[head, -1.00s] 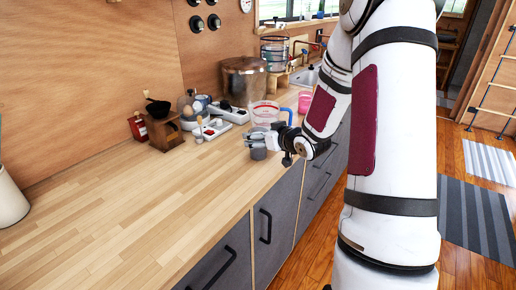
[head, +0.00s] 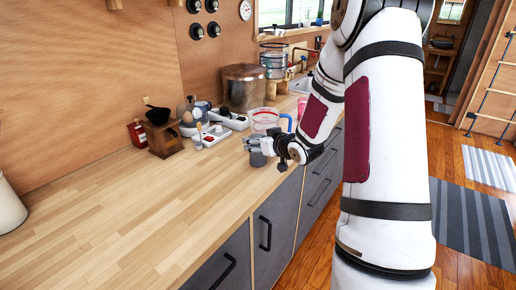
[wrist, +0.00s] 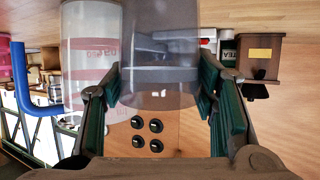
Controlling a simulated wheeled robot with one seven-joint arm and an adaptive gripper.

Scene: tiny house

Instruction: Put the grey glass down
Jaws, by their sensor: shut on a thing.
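The grey glass (head: 258,159) is see-through and sits between the fingers of my gripper (head: 252,146), low over the wooden counter near its front edge. In the wrist view, which shows the scene upside down, the grey glass (wrist: 160,62) fills the middle between the two finger pads. My gripper (wrist: 163,92) is shut on it from both sides. I cannot tell whether the base of the glass touches the counter.
A clear measuring cup (head: 266,119) with a blue handle stands close behind the glass. A coffee grinder (head: 164,138), a white power strip (head: 228,119) and a large pot (head: 243,88) stand further back. The counter (head: 130,215) is clear at left front.

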